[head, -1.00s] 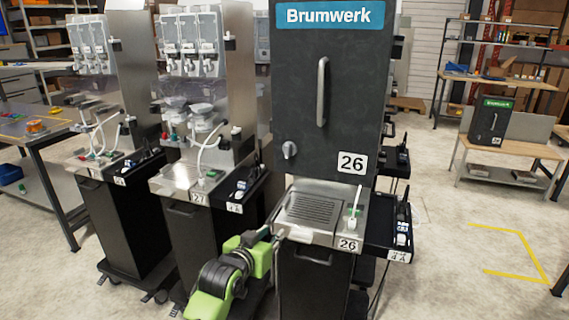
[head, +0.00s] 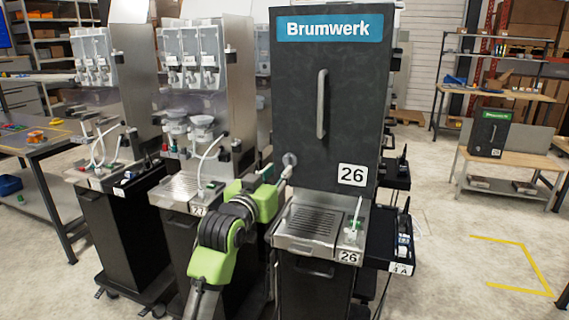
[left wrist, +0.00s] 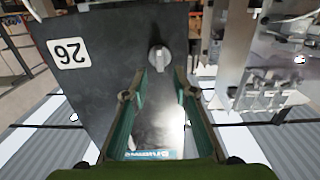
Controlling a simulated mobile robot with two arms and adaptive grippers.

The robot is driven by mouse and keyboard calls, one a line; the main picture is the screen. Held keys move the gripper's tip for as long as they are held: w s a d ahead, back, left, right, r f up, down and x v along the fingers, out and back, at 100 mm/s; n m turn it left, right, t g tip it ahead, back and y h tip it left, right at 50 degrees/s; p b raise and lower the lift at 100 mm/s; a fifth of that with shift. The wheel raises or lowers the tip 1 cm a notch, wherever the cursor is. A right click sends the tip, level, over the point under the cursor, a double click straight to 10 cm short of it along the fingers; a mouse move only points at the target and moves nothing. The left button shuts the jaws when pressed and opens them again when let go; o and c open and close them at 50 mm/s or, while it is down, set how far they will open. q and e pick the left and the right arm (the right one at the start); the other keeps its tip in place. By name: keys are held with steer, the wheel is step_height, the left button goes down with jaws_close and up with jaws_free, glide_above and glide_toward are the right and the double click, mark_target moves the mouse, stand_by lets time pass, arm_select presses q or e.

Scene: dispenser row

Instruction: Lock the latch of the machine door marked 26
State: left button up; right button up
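The dark machine door (head: 340,130) carries a 26 label at its lower right and a vertical grey handle (head: 321,104). Its latch is a small grey knob (head: 290,158) at the lower left of the door, partly hidden by my gripper. In the left wrist view the door (left wrist: 115,45) appears turned over, and the knob (left wrist: 159,57) shows with its raised grip. My left gripper (head: 285,174) is just in front of the knob. In the left wrist view its two fingers (left wrist: 161,73) are apart, with the knob just beyond and between their tips; contact is not clear. My right gripper is not in view.
Below the door is a steel drip tray (head: 311,222) with a white nozzle at its right. Another dispenser (head: 195,80) stands close on the left. A dark side shelf (head: 388,250) juts out on the right.

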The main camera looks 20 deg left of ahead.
mark_target(287, 163)
arm_select(q)
steer(key=shift+w+d+p, duration=0.15)
steer(key=shift+w+p, duration=0.2)
steer(key=shift+w, duration=2.25)
jaws_close()
